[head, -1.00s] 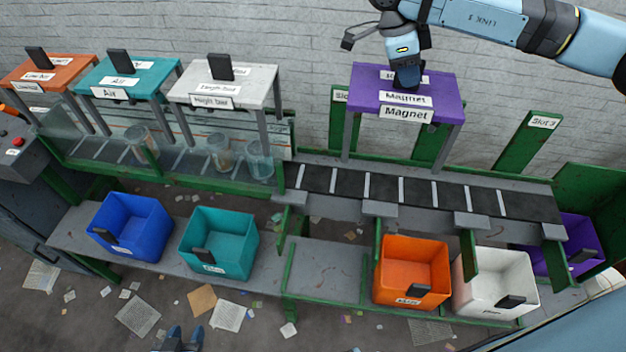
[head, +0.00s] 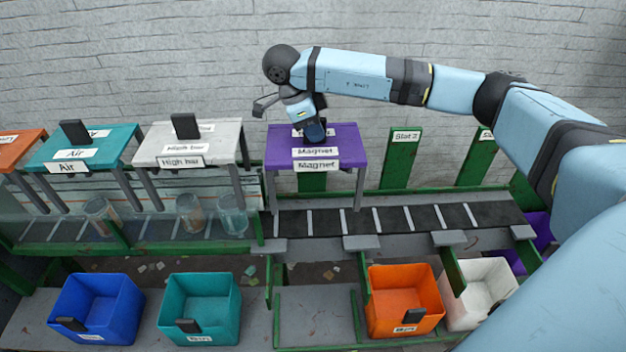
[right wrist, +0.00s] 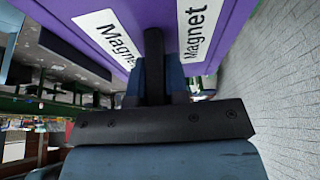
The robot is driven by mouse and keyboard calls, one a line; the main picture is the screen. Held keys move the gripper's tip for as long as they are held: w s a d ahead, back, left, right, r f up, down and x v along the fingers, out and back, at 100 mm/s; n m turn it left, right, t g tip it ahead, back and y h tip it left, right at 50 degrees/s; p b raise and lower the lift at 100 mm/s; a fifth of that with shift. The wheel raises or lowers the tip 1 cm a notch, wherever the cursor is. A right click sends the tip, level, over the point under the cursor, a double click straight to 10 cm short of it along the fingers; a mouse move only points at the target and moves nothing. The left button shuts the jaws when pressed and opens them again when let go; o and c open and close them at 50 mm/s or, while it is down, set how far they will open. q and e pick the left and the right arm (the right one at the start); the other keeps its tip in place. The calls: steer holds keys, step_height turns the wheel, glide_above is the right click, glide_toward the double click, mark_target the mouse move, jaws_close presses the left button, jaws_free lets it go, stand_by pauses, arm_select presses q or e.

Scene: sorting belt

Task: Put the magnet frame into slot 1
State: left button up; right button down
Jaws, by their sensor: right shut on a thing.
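The magnet frame (head: 345,150) is a purple, table-like frame with white "Magnet" labels and grey legs. My right gripper (head: 315,131) is shut on the dark handle on its top; the right wrist view also shows the gripper (right wrist: 153,60) on that handle, above the purple top (right wrist: 225,15). The frame looks upright. Its leg ends appear at the belt's far edge; I cannot tell whether they touch. A green slot panel (head: 311,182) stands behind the frame, its sign hidden. The Slot 2 panel (head: 401,160) is uncovered to the right. My left gripper is out of view.
The white High bar frame (head: 222,143), teal Air frame (head: 50,151) and an orange frame (head: 12,143) stand to the left. Clear cups (head: 232,217) stand below them. The belt (head: 390,219) is empty on the right. Blue (head: 95,308), teal, orange and white bins stand in front.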

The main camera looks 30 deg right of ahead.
mark_target(297, 143)
step_height(297, 143, down, 13)
steer(key=p, duration=0.1)
steer(key=shift+p, duration=0.35)
steer(key=shift+f, duration=0.1)
steer(key=shift+f, duration=0.15)
steer(key=c, duration=1.1)
jaws_free()
steer(key=b+v, duration=0.1)
steer(key=v, duration=0.7)
